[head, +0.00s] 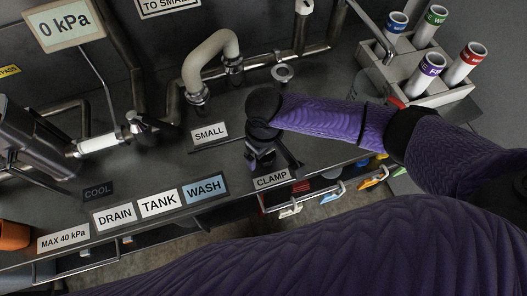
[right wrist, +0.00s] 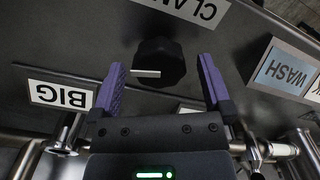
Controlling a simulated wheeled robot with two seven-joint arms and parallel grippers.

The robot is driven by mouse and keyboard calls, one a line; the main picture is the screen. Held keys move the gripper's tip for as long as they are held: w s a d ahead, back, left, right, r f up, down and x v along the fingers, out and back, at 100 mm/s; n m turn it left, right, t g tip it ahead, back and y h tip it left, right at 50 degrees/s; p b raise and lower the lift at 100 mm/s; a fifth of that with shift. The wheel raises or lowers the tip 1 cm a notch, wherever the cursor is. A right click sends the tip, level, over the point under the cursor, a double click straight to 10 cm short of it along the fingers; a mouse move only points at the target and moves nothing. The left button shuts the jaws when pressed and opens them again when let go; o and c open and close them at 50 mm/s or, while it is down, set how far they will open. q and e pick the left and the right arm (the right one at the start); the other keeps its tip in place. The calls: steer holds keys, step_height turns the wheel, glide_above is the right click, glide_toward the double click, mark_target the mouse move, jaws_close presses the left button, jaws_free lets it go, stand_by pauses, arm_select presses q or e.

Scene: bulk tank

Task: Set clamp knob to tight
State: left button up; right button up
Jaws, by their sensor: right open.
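The clamp knob (right wrist: 158,64) is black with a white pointer line that lies level and points left in the right wrist view. It sits beside the CLAMP label (right wrist: 193,8), which reads upside down there. My right gripper (right wrist: 161,78) is open, its two purple fingers apart on either side of the knob, with visible gaps; I cannot tell how deep they reach. In the head view my right gripper (head: 264,155) hangs over the panel just behind the CLAMP label (head: 271,179) and hides the knob. My left gripper is not in view.
A SMALL label (head: 209,133) and a bent hose (head: 212,55) are left of my gripper in the head view. A rack (head: 440,98) of capped tubes stands at the right. DRAIN, TANK and WASH labels (head: 205,189) line the front edge. The gauge (head: 64,24) reads 0 kPa.

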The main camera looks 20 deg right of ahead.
steer(key=shift+f, duration=0.35)
steer(key=shift+c, duration=0.3)
steer(key=c, duration=1.2)
steer(key=shift+r+n+p, duration=0.25)
steer(key=shift+n+p, duration=1.15)
steer(key=n+p, duration=0.1)
steer(key=n, duration=0.1)
steer(key=shift+n+p, duration=0.3)
steer(key=shift+n, duration=0.1)
steer(key=n+p, duration=0.1)
steer(key=n, duration=0.2)
steer(key=shift+s+a+f, duration=0.1)
steer(key=shift+f+n+p, duration=0.1)
steer(key=shift+n+p, duration=0.55)
steer(key=shift+n, duration=1.55)
